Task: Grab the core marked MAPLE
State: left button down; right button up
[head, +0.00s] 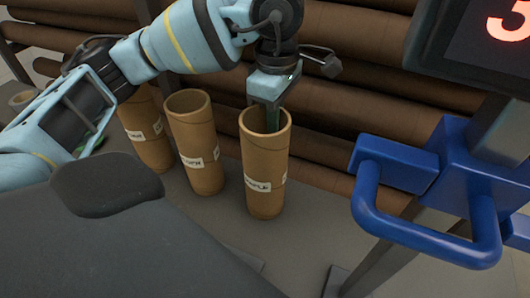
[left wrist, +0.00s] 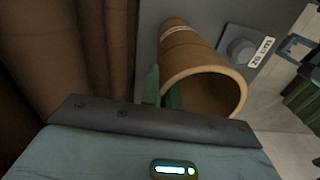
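The core marked MAPLE (head: 265,165) is a brown cardboard tube with a white label whose letters read roughly "MAPLE". It stands upright, the rightmost of three in a row in the head view. Its open end also shows in the left wrist view (left wrist: 202,65). My left gripper (head: 272,118) reaches down to its far rim. In the left wrist view its green fingers (left wrist: 163,92) straddle the tube wall, one inside and one outside. The gap is narrow and they look shut on the wall. My right gripper is not in view.
Two similar labelled cores, a middle one (head: 196,145) and a left one (head: 147,130), stand close by. Long brown rolls (head: 330,120) lie stacked behind. A blue bracket with a handle (head: 430,235) and a dark screen (head: 490,40) are at the right.

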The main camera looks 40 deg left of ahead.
pick_arm(q)
jog(key=shift+r, duration=0.1)
dwell(0.4)
